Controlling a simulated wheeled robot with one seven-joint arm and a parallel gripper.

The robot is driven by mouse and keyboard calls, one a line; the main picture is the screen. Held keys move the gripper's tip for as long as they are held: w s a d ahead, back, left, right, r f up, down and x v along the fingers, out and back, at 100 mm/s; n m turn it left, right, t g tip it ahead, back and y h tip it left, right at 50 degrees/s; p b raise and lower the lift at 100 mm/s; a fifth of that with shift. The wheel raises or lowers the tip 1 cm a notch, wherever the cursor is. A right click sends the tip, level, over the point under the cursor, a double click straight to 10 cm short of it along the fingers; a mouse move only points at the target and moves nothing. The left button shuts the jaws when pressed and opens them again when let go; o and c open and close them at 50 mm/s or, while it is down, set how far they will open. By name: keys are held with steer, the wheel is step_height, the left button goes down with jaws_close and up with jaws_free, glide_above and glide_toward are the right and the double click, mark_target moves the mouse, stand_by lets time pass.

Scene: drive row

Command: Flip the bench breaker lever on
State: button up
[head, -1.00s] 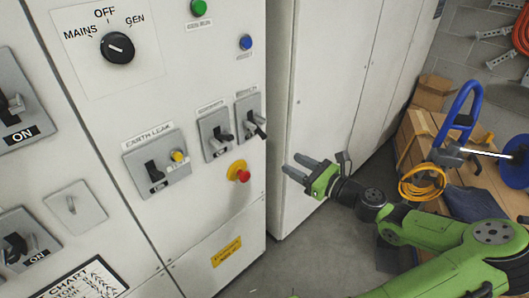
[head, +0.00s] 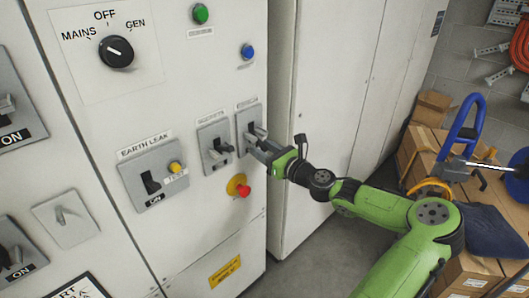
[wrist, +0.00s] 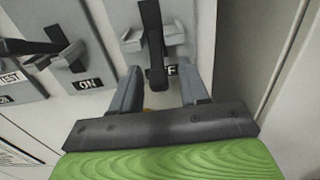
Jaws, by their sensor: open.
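The rightmost small breaker switch (head: 249,121) on the white cabinet has a black lever; its name label is too small to read surely. My gripper (head: 260,143) is at this switch in the head view. In the wrist view my gripper (wrist: 160,86) is open, with one finger on each side of the lever's lower end. I cannot tell whether either finger touches it.
A similar switch (head: 215,146) stands just left, with "ON" showing by its lever in the wrist view. The earth leak switch (head: 153,173), a red button on yellow (head: 240,188) and a rotary selector (head: 116,51) are nearby. Boxes and a blue-handled thing (head: 462,125) stand at right.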

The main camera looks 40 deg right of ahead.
jaws_close()
stand_by(0.3)
